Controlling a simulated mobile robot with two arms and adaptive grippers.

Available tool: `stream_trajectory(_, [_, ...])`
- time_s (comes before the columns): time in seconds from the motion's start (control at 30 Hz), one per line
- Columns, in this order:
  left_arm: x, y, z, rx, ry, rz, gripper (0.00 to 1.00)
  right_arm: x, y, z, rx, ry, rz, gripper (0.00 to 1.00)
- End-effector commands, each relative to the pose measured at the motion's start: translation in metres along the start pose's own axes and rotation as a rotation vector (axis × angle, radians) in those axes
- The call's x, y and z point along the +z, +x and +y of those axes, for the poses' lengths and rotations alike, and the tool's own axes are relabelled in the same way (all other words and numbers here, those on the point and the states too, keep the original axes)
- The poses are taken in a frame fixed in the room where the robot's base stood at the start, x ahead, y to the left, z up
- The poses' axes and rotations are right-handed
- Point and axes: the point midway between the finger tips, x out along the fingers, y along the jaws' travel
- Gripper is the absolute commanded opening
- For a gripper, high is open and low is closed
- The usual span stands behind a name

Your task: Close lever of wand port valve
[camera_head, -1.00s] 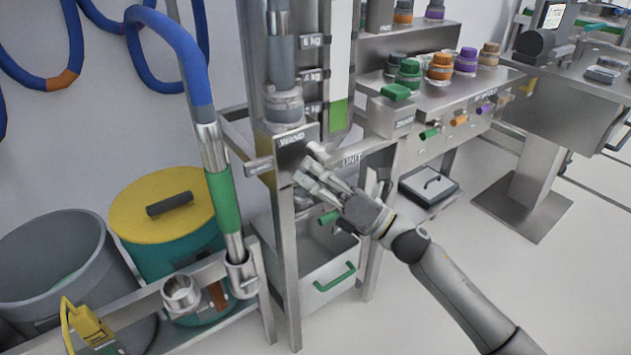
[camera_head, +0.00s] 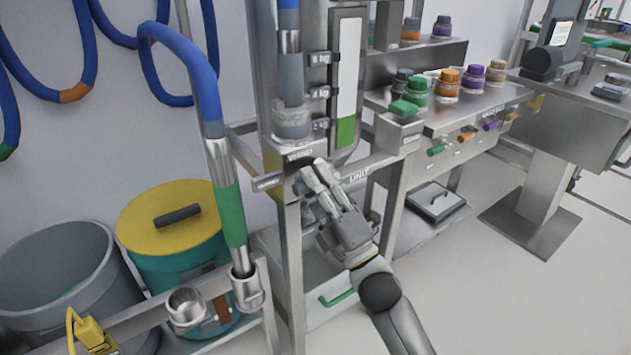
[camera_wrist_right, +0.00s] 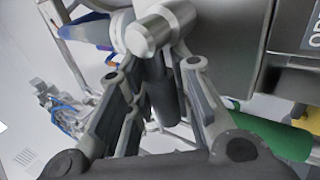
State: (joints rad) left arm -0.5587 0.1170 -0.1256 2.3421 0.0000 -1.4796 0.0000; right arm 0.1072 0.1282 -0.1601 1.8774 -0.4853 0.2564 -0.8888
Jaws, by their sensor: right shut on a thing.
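The wand port (camera_head: 300,156) is the steel block labelled "WAND" below the grey hose fitting in the head view. My right gripper (camera_head: 314,178) is in front of it and hides the valve there. In the right wrist view, a dark grey lever (camera_wrist_right: 162,92) extends from a round steel valve hub (camera_wrist_right: 152,36) and lies between the fingers. The right gripper (camera_wrist_right: 155,72) is shut on this lever, though finger contact is partly hidden. My left gripper is in neither view.
A wand with blue hose and green sleeve (camera_head: 229,212) stands in a holder to the left. A steel shelf with several capped jars (camera_head: 446,85) is at right.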

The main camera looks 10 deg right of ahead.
Motion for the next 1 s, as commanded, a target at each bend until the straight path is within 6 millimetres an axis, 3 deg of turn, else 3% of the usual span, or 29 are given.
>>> stream_trajectory(0.6, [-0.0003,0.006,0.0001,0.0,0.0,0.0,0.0,0.0006,0.001,0.0013,0.0,0.043,-0.026,0.0])
stream_trajectory(0.63, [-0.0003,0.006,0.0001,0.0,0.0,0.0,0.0,0.0006,0.0011,0.0013,0.0,0.043,-0.026,0.23])
stream_trajectory(0.77, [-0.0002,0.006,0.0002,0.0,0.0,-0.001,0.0,0.0004,0.0011,0.0014,0.001,0.04,-0.025,0.4])
stream_trajectory(1.0, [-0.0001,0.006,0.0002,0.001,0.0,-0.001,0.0,0.0002,0.001,0.0014,0.001,0.036,-0.024,0.43])
